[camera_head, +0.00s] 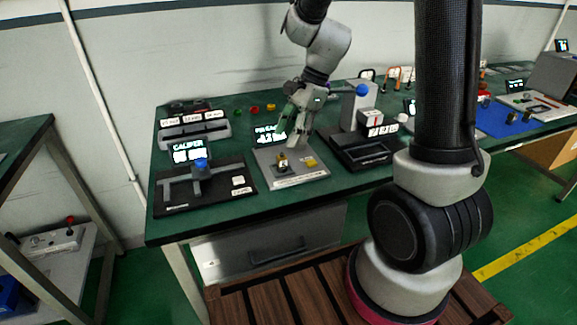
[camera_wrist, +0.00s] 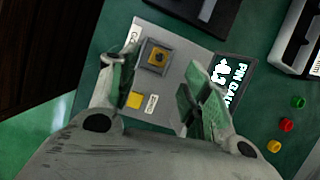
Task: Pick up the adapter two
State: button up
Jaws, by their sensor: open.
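No label reading adapter two can be made out, so I cannot tell which thing it is. My gripper (camera_head: 291,128) is open and empty above the pin gauge station's light grey plate (camera_head: 292,180). In the wrist view my gripper (camera_wrist: 160,75) has its two fingers spread apart over the same plate (camera_wrist: 190,60). The plate carries a dark square fixture with a yellow centre (camera_wrist: 157,57) and a small flat yellow block (camera_wrist: 135,100). Three small round pieces, green (camera_wrist: 299,102), red (camera_wrist: 287,125) and yellow (camera_wrist: 274,146), stand on the table behind the station.
A caliper station (camera_head: 210,190) with a blue knob stands left of the plate. A black tray device (camera_head: 365,150) stands to the right. A grey rack (camera_head: 193,133) with labelled blocks is at the back left. Green table surface (camera_wrist: 250,30) shows between them.

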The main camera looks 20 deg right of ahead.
aim_at(282, 156)
jog(key=shift+m, duration=0.7)
jog(key=x, duration=0.8)
jog(key=shift+s+d, duration=0.1)
grip_shut()
